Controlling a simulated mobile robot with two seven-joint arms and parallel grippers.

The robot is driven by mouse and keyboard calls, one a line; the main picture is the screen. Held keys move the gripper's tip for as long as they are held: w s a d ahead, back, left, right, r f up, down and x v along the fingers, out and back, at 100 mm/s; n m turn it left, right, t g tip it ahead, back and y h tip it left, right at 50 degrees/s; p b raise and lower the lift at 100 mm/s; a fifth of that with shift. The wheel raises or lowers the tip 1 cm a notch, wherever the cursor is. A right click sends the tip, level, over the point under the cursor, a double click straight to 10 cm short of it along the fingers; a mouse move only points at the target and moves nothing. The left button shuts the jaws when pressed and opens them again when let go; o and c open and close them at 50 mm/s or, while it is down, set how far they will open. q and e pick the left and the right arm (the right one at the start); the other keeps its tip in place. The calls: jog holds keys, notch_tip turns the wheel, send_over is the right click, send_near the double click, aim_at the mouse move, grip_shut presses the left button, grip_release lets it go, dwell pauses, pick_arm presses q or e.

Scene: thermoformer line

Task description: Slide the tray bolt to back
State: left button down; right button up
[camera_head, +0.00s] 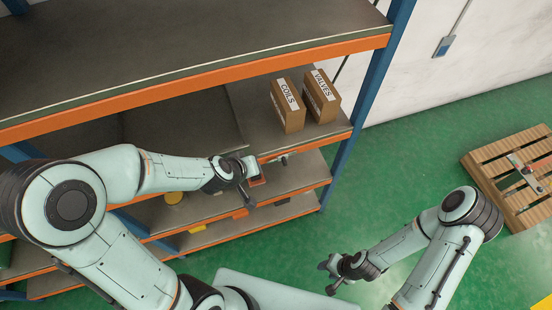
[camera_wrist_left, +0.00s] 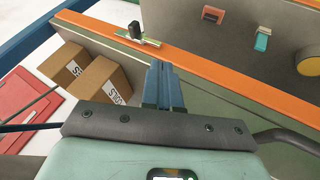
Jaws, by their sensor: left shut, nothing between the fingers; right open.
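The tray bolt (camera_wrist_left: 141,36) shows in the left wrist view as a black knob on a pale metal plate, on the orange shelf edge. It appears as a small grey fitting (camera_head: 278,160) on the front beam in the head view. My left gripper (camera_wrist_left: 163,68) has its blue fingers shut and empty. Its tips are just to the right of and below the knob in the wrist view; I cannot tell whether they touch anything. In the head view the left wrist is at the shelf front. My right gripper (camera_head: 327,267) is open and empty, low over the floor side.
Two cardboard boxes, COILS (camera_head: 287,106) and VALVES (camera_head: 322,97), stand on the shelf near its right end. The orange shelf beam (camera_head: 300,71) runs above. A blue upright (camera_head: 375,70) bounds the rack. A wooden pallet (camera_head: 500,170) lies at right; green floor between is clear.

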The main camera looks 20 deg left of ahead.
aim_at(284, 161)
pick_arm(q)
jog(key=w+d+f+b, duration=0.2)
jog(key=w+d+f, duration=0.3)
jog(key=f, duration=0.3)
jog(key=shift+w, duration=0.8)
pick_arm(e)
jog(key=s+f, duration=0.4)
jog(key=shift+s, duration=0.15)
jog(key=shift+d+r, duration=0.1)
